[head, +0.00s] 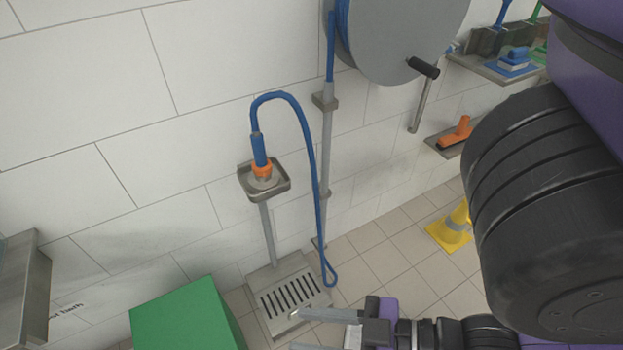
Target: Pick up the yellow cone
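The yellow cone (447,234) stands on the tiled floor at the right, near the wall. It has a grey band, and its right side and top are hidden behind my large black arm link. My gripper (297,330) is at the bottom centre of the head view, pointing left. Its two fingers are apart with nothing seen between them. It is to the left of the cone in the picture and well apart from it.
A green box (188,318) stands at the lower left. A metal stand (286,296) with a slotted base holds a blue hose (310,150). A grey hose reel (400,35) with a crank is on the wall. Tiled floor (375,262) is clear left of the cone.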

